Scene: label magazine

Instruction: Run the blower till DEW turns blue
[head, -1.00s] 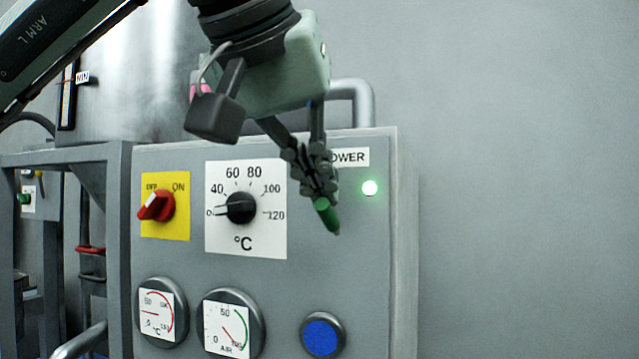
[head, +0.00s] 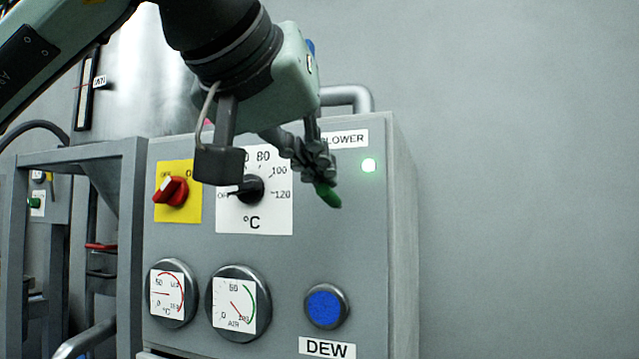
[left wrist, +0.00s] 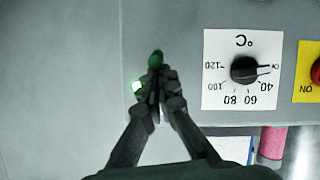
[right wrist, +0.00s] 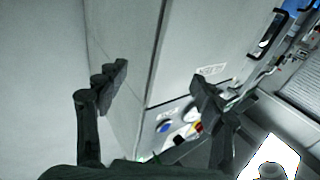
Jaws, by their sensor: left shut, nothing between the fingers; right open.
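The DEW indicator, a round blue disc (head: 325,306) in a grey bezel, sits low on the grey panel above its DEW label (head: 327,348). It looks blue; whether it is lit is unclear. The BLOWER label (head: 350,138) is partly hidden by my left gripper (head: 322,180). A small green lamp (head: 369,165) glows beside it. My left gripper is shut, its fingertips at a green, button-like piece (head: 327,194), also seen in the left wrist view (left wrist: 155,56). I cannot tell whether they press it. My right gripper (right wrist: 160,88) is open and empty, away from the panel.
The panel carries a red switch (head: 171,192) on a yellow plate, a black °C knob (head: 250,188) near OFF, a °C gauge (head: 166,293) and an AIR gauge (head: 236,305). A grey frame (head: 130,240) stands at left. The wall at right is bare.

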